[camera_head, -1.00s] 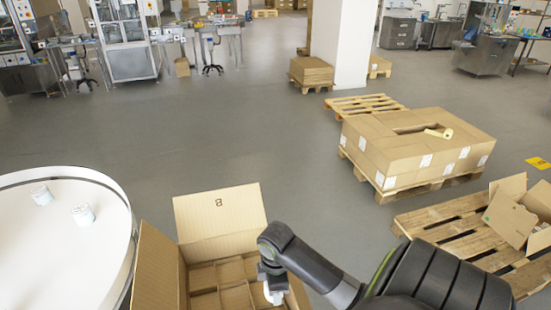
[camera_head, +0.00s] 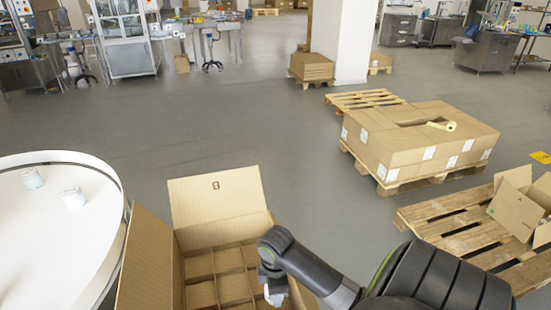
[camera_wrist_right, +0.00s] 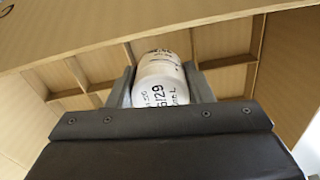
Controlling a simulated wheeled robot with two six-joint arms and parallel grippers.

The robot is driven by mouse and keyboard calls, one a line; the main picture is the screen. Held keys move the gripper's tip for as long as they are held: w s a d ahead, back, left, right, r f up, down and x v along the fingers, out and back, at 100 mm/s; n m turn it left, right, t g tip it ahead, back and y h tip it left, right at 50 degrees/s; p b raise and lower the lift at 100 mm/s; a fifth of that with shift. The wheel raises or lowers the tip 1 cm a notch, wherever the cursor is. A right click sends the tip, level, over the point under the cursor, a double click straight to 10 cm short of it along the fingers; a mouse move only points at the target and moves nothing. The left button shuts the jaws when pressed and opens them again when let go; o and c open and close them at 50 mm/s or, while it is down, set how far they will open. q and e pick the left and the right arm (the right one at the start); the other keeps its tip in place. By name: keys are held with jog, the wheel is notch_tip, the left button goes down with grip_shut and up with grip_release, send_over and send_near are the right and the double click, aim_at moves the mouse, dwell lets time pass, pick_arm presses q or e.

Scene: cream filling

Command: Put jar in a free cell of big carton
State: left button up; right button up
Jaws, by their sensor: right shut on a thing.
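A white jar with black print (camera_wrist_right: 162,82) is between the fingers of my right gripper (camera_wrist_right: 162,88) in the right wrist view. The gripper is shut on it. In the head view my right gripper (camera_head: 272,290) is over the right part of the open big carton (camera_head: 145,262), and its fingertips are near the lower picture edge. The carton has cardboard dividers forming several cells (camera_head: 228,262); the cells I can see look empty. The lower part of the carton is cut off by the picture edge. I cannot tell how deep the jar is in a cell. My left gripper is not in view.
A round white table (camera_head: 45,240) with a raised rim stands at the left, with two jars (camera_head: 73,198) on it. The carton's raised flap (camera_head: 217,207) stands at its far side. Pallets with boxes (camera_head: 420,145) are farther off at the right. Grey floor is clear between.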

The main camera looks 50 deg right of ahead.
jog(key=shift+f+b, duration=2.05)
jog(key=shift+f, duration=2.5)
jog(key=o, duration=1.1)
jog(key=shift+r, duration=0.1)
notch_tip(320, 180, up, 12)
jog(key=shift+p, duration=0.65)
notch_tip(320, 180, up, 3)
jog(key=p, duration=0.2)
jog(key=shift+p, duration=0.3)
jog(key=shift+r+p, duration=1.1)
jog(key=shift+r, duration=0.05)
